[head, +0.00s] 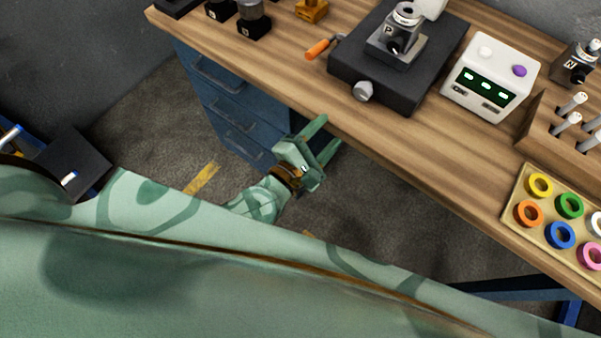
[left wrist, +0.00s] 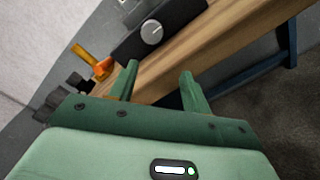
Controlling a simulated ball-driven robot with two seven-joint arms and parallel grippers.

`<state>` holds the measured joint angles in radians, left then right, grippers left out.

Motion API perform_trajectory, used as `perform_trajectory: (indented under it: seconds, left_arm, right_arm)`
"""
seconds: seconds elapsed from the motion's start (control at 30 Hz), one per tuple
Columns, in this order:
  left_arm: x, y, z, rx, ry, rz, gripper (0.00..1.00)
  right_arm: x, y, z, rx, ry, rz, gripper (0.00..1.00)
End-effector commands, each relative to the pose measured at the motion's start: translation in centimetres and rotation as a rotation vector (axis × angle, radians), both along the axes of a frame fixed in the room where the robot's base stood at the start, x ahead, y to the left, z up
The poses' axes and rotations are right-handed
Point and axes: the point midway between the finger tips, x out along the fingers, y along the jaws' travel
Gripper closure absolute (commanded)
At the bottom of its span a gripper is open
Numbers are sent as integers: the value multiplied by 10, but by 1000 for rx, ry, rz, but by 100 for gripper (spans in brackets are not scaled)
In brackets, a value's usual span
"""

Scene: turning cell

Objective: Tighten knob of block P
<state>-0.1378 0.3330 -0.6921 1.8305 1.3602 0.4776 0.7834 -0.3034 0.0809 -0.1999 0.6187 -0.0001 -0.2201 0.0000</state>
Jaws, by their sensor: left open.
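Block P (head: 398,47) is a grey block with a "P" label and a small dark knob (head: 394,46) on its front face. It sits upright on a dark base plate (head: 345,72) on the bench. A larger round grey knob (head: 363,91) sticks out of the base's near side; it also shows in the left wrist view (left wrist: 151,32). My left gripper (head: 332,130) is open and empty, just off the bench's front edge and short of the base. Its two fingers (left wrist: 160,68) point toward the bench in the left wrist view. My right gripper is not in view.
The wooden bench (head: 440,140) has blue drawers (head: 228,105) below. An orange-handled tool (head: 318,49) lies left of the base. A white device (head: 490,78) with green displays, a wooden rack (head: 545,125) and a tray of coloured rings (head: 520,193) are at the right.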

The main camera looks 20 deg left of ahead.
Motion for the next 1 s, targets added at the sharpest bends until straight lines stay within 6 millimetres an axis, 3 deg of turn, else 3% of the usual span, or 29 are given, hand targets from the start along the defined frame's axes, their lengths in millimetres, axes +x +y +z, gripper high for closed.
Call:
perform_trajectory:
  seconds: [0.1, 0.5, 0.7, 1.0]
  left_arm:
    - [-1, 5, -30, 168, -18, -20, 52]
    - [-13, 25, -119, 595, -16, -98, 52]
    - [-19, 31, -143, 708, -11, -131, 52]
    - [-21, 33, -150, 743, -8, -144, 52]
  right_arm:
    - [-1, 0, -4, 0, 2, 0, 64]
    - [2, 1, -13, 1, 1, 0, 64]
    - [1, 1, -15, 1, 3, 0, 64]
    - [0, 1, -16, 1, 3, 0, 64]
